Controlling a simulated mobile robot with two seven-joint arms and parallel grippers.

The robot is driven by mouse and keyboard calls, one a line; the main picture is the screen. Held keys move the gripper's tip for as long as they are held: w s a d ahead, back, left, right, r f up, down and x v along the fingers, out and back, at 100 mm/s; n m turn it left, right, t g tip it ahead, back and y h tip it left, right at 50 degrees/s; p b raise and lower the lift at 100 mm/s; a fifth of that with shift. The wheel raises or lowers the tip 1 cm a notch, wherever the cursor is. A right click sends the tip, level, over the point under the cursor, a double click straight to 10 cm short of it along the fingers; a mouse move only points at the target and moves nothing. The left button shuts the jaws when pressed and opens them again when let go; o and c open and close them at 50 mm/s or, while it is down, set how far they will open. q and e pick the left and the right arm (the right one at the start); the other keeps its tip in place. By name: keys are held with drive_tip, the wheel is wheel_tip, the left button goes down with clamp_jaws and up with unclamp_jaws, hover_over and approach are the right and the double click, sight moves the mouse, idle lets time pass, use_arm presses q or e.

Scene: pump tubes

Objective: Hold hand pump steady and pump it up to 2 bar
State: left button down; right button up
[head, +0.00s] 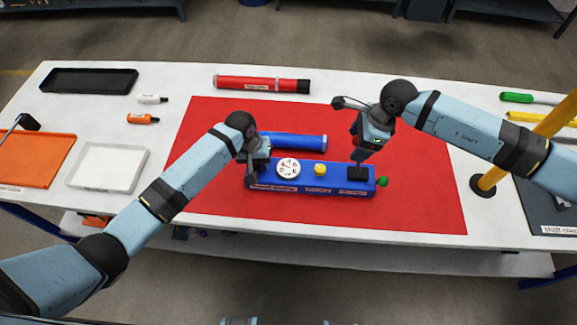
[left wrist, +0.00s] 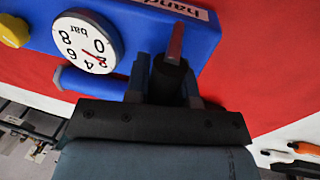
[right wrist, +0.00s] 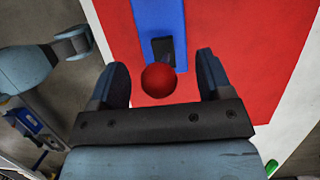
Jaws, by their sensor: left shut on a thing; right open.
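The blue hand pump (head: 312,190) lies on the red mat, with a white dial gauge (head: 289,168), a yellow knob (head: 320,169) and a black block (head: 358,173) on top. The gauge also shows upside down in the left wrist view (left wrist: 88,40); its red needle lies near the numbered edge, but the exact value is unclear. My left gripper (head: 256,172) is shut at the pump's left end, around a black post with a reddish tip (left wrist: 168,75). My right gripper (head: 362,150) is open above the black block. A red ball (right wrist: 158,80) sits between its fingers in the right wrist view.
A blue tube (head: 295,141) lies behind the pump and a red tube (head: 262,84) at the mat's back edge. A green ball (head: 382,182) is at the pump's right end. A yellow post (head: 520,150) stands right. The mat's front (head: 400,215) is clear.

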drive_tip(key=v, duration=0.7)
idle(0.3)
use_arm(q)
drive_tip(key=c, duration=0.9)
unclamp_jaws()
wheel_tip(320, 180, up, 12)
drive_tip(key=a, duration=0.2)
drive_tip(key=shift+a, duration=0.2)
drive_tip(key=shift+f, duration=0.15)
use_arm(e)
drive_tip(key=shift+a, duration=0.1)
